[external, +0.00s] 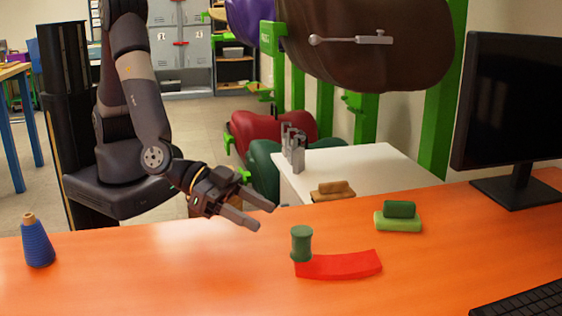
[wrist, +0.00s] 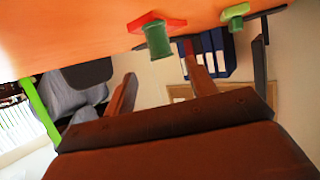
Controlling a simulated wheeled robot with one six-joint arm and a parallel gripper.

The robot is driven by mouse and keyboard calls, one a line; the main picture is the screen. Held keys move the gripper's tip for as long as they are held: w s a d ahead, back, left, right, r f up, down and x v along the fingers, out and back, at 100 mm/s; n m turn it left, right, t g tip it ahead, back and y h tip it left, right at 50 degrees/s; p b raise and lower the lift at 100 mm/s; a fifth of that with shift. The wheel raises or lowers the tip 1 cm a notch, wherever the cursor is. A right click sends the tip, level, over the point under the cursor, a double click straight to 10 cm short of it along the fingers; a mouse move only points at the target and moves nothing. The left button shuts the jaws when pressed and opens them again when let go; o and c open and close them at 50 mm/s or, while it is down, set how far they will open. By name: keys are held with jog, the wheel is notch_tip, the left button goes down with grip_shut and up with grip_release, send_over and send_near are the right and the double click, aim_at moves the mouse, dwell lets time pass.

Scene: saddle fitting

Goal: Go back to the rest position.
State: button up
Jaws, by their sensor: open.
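My gripper (external: 258,212) is open and empty above the orange table, near its far edge. It points right, toward the green spool. In the wrist view my gripper's two fingers (wrist: 162,82) stand apart with nothing between them. The green spool (external: 302,244) stands upright at the left end of a curved red piece (external: 345,265) on the table. The spool also shows in the wrist view (wrist: 158,40), with the red piece (wrist: 150,18) by it. My gripper is apart from both.
The orange table (external: 180,285) also bears a blue thread cone (external: 38,243), a green block stack (external: 398,217), a monitor (external: 510,110) and a keyboard (external: 520,300). A white cabinet (external: 360,170) stands behind it. A brown saddle (external: 370,45) hangs on a green rack. The table's left middle is clear.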

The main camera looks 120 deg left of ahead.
aim_at(302, 242)
jog(key=x, duration=1)
jog(key=shift+f, duration=0.4)
notch_tip(302, 242, up, 11)
jog(key=p, duration=0.2)
jog(key=shift+p, duration=0.35)
jog(key=shift+w+a+r+p, duration=0.1)
jog(key=shift+a+r+p, duration=0.1)
jog(key=shift+p, duration=0.25)
jog(key=f, duration=0.2)
jog(key=w+a+f+p, duration=0.1)
jog(key=f, duration=0.2)
jog(key=w+f+p, duration=0.1)
jog(key=f, duration=0.2)
jog(key=shift+a, duration=0.4)
